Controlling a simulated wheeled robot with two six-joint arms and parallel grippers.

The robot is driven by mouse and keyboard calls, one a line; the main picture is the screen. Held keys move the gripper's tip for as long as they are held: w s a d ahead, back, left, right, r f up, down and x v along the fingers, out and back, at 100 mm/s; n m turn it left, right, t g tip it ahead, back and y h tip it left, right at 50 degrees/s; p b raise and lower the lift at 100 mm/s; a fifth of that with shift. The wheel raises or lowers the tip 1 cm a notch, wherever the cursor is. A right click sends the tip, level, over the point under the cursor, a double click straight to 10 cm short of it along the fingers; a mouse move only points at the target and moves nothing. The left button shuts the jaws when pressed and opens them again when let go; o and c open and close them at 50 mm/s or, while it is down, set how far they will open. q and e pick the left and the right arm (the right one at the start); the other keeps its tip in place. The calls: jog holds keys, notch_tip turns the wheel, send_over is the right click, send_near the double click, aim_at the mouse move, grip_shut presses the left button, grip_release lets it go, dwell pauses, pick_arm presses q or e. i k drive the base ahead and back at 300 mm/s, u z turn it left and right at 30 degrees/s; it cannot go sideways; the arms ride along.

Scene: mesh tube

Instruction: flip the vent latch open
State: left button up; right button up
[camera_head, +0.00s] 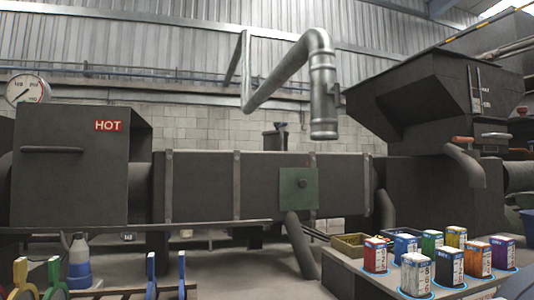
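A dark machine with a long horizontal duct (205,187) spans the view. A green square plate (290,200) with a small dark round knob (302,183) is on the front of the duct. At the right, a red-orange handle (462,140) and a light grey handle (495,136) stick out below the hopper (425,92). A narrow upright metal fitting (475,103) is on the hopper's side. I cannot tell which of these is the vent latch, or whether it is open. Neither of my grippers shows in this view.
A bench (350,262) at the lower right holds several coloured numbered cans and a yellowish tray (350,246). At the lower left are a blue-and-grey bottle (79,262) and coloured upright pieces (151,268). A box marked HOT (70,180) stands left. A bent pipe (322,90) hangs above the duct.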

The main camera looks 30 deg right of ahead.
aim_at(281, 126)
jog(key=z, duration=0.9)
jog(key=i, duration=0.3)
jog(key=z, duration=0.1)
